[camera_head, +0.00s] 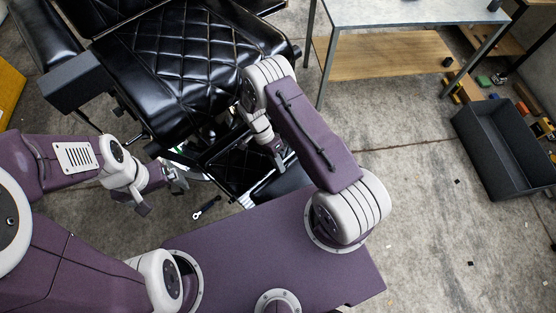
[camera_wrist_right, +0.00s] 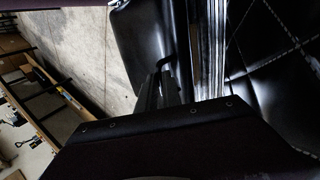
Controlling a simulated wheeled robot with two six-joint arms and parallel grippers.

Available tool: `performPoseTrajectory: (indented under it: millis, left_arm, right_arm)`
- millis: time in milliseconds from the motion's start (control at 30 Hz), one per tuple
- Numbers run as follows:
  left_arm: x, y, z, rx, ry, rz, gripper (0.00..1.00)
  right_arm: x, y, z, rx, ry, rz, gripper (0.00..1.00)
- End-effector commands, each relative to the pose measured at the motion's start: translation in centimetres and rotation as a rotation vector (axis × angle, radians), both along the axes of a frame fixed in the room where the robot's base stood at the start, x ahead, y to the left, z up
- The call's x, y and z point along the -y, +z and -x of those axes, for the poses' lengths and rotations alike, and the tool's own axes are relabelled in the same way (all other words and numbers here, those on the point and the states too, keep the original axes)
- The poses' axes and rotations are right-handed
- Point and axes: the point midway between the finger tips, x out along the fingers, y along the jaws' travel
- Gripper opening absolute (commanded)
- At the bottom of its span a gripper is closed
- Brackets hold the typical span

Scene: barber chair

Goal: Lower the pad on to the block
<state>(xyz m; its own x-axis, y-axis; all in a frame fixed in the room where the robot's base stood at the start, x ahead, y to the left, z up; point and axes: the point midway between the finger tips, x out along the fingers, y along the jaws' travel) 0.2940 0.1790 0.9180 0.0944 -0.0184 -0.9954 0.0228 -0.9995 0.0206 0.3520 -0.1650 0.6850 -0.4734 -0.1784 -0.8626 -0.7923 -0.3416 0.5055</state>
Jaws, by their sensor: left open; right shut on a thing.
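A black barber chair with a quilted leather seat (camera_head: 170,65) stands at the upper left in the head view. Below its front edge is a smaller black quilted pad (camera_head: 240,168); I cannot tell for certain that it is the task's pad. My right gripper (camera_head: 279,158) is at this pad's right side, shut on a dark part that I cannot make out. In the right wrist view its dark fingers (camera_wrist_right: 165,88) reach between black leather surfaces. My left gripper (camera_head: 165,192) is open and empty, left of the pad. I cannot make out the block.
A wrench-like tool (camera_head: 206,207) lies on the concrete floor near my left gripper. A metal-legged table (camera_head: 400,12) stands at the top right. A dark grey bin (camera_head: 500,148) and scattered small parts lie at the right. The floor between is mostly clear.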

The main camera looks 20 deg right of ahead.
Motion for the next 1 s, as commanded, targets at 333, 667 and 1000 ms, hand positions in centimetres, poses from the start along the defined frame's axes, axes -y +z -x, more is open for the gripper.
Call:
performPoseTrajectory:
  millis: [333,667,1000]
  left_arm:
    - [0.0,-0.89,0.04,0.0,0.0,0.0,1.0]
    - [0.0,-0.87,0.03,0.0,0.0,0.0,1.0]
    - [0.0,-0.89,0.03,0.0,0.0,0.0,1.0]
  right_arm:
    - [-0.07,-0.96,-0.43,0.012,0.003,-0.003,0.0]
    - [-0.07,-0.92,-0.54,0.015,0.003,-0.004,0.0]
    - [-0.03,-0.97,-0.38,0.011,0.002,-0.002,0.18]
